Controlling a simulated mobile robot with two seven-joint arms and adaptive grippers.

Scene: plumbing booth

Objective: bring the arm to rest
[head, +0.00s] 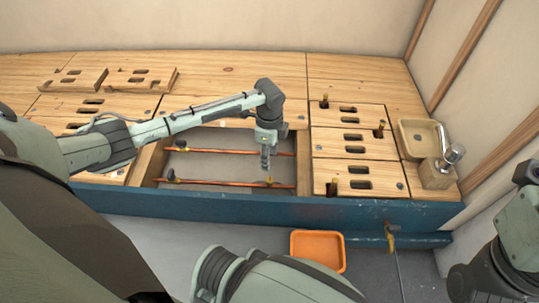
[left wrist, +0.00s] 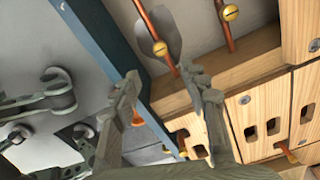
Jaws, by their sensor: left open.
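My left arm reaches in from the left over the wooden bench. My left gripper (head: 266,162) points down over the open bay in the bench top, above the copper pipes. In the left wrist view its two fingers (left wrist: 167,90) are spread apart, with nothing held between them. The upper copper pipe (head: 230,153) and lower copper pipe (head: 225,183) run across the bay and carry brass fittings. Part of my right arm shows at the lower right of the head view, but its gripper cannot be made out.
Slotted wooden panels (head: 350,178) with upright pegs lie right of the bay. A beige basin (head: 411,130) and tap (head: 453,153) stand at the right end. Loose slotted boards (head: 142,80) lie at the back left. An orange tray (head: 317,236) sits below the blue front edge (head: 300,210).

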